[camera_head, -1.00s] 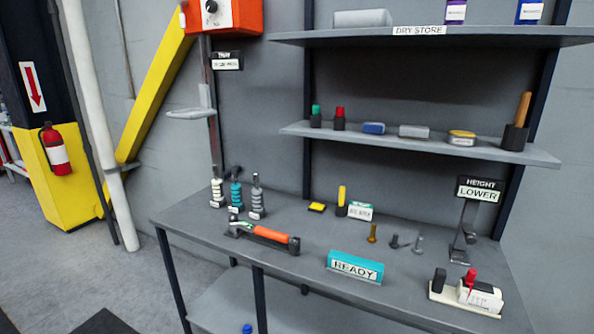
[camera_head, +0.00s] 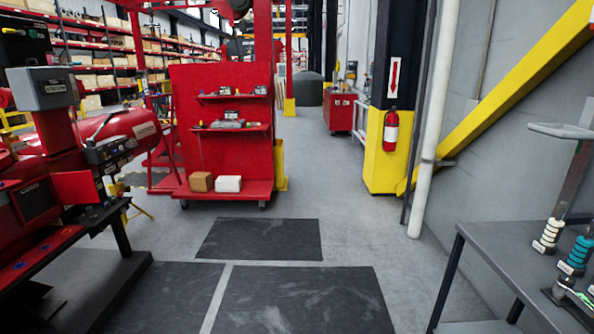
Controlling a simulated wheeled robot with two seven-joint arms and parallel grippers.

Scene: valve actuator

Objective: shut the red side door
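A red machine (camera_head: 28,200) fills the left side of the head view. A small flat red panel (camera_head: 76,187) sticks out from its near side, beside a dark control box (camera_head: 112,150). This panel looks like the side door, standing out from the body, but its hinge is too small to make out. Neither of my grippers is in view.
A red wheeled rack (camera_head: 222,85) with two boxes on its base stands ahead. Dark floor mats (camera_head: 300,300) lie on open floor in the middle. A grey workbench (camera_head: 490,240) is at the right. A yellow post (camera_head: 380,165) with an extinguisher (camera_head: 390,130) stands beyond it.

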